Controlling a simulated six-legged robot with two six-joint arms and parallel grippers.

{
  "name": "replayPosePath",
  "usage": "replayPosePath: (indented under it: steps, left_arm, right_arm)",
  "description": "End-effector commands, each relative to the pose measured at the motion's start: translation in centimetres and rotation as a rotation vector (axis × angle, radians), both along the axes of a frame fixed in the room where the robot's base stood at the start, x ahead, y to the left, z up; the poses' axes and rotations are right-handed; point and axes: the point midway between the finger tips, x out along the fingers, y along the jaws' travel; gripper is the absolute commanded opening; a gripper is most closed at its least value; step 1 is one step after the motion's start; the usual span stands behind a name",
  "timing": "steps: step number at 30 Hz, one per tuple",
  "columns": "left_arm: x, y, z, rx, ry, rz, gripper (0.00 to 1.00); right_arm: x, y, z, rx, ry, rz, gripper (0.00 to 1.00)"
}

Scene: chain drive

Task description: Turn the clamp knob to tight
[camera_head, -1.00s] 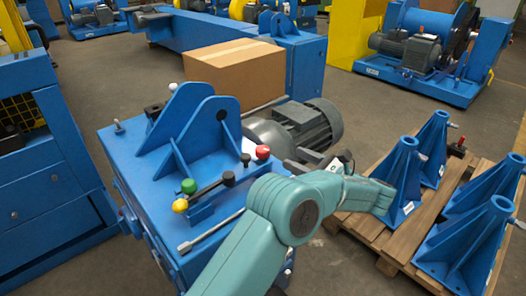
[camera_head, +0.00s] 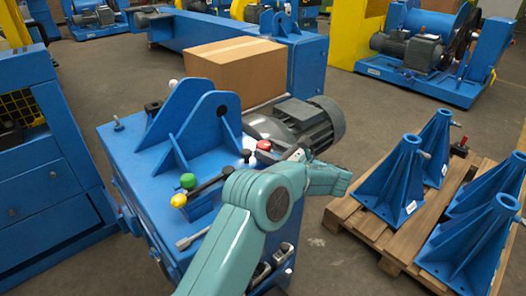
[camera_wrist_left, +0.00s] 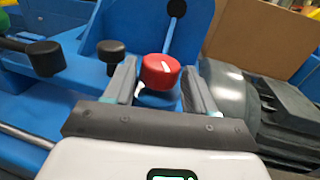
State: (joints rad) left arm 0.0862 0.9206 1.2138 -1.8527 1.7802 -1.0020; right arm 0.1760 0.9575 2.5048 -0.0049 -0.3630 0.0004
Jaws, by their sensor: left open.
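A red knob (camera_head: 264,144) with a white line on its top stands on the blue machine (camera_head: 140,150). I take it to be the clamp knob. I cannot tell whether either finger touches. The knob's lower part is partly hidden. My right gripper is not in view.
A pallet (camera_head: 370,225) holds blue stands.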

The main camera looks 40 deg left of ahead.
Motion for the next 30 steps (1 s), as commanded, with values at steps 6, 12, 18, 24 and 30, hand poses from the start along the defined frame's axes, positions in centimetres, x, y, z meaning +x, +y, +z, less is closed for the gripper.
replayPosePath:
  steps: [6,12,18,24,30]
  left_arm:
    - [-0.3,2.3,0.0,0.000,-0.001,0.001,0.56]
    - [-0.3,2.5,0.1,0.000,0.000,0.000,0.56]
    - [-0.3,2.5,0.0,0.000,0.000,0.000,0.26]
    - [-0.3,2.5,0.0,0.000,0.001,-0.005,0.20]
    - [-0.3,2.5,0.1,-0.001,0.004,-0.061,0.20]
  right_arm:
    - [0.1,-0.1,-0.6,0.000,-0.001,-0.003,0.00]
    - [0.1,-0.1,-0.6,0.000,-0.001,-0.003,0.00]
    - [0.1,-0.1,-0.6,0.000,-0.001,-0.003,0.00]
    - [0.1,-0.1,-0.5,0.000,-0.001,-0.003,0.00]
    - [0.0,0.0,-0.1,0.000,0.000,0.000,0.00]
